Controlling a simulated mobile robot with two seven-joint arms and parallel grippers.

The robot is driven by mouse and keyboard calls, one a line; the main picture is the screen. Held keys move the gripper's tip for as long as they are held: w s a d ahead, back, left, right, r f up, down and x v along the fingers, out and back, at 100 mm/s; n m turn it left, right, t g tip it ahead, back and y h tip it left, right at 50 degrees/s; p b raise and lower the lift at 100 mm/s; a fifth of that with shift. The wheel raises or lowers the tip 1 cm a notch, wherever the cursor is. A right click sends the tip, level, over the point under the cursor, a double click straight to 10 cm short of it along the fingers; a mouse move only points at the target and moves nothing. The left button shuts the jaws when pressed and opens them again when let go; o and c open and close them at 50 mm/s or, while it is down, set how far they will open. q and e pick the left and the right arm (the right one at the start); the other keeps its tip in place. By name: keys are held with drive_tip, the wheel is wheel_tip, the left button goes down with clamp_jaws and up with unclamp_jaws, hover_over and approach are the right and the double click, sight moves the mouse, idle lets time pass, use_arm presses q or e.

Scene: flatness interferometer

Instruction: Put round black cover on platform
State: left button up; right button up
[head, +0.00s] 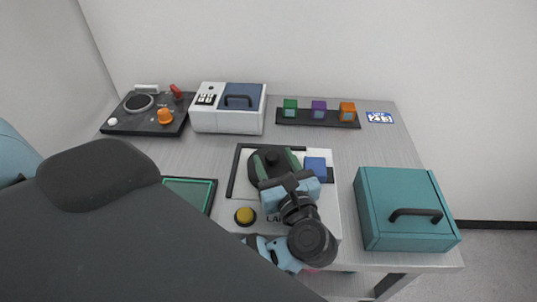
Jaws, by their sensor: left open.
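The round black cover (271,157), with a knob on top, is at the upper middle of the white instrument base (333,217). Dark green parts show beside it; I cannot tell whether they are part of the cover, a seat under it or my finger pads. My left gripper (274,168) is open, with its light blue body just in front of the cover and its fingers reaching to it. I cannot tell whether they touch it. The gripper and wrist hide the front of the base, and I cannot make out the platform separately. My right gripper is not in view.
A yellow button (245,216) and a blue block (316,166) are on the base. A teal box (393,205) stands right, a green-edged tray (211,196) left. Behind are a black control panel (140,124), a white-and-blue machine (227,121) and a rack (330,122) with three coloured cubes.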

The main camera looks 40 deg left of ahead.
sight(274, 162)
use_arm(q)
drive_tip(key=shift+w+a, duration=0.2)
drive_tip(key=shift+a, duration=0.05)
drive_tip(key=shift+s, duration=0.15)
clamp_jaws()
drive_tip(key=shift+r, duration=0.1)
wheel_tip(274, 162, up, 10)
idle(0.6)
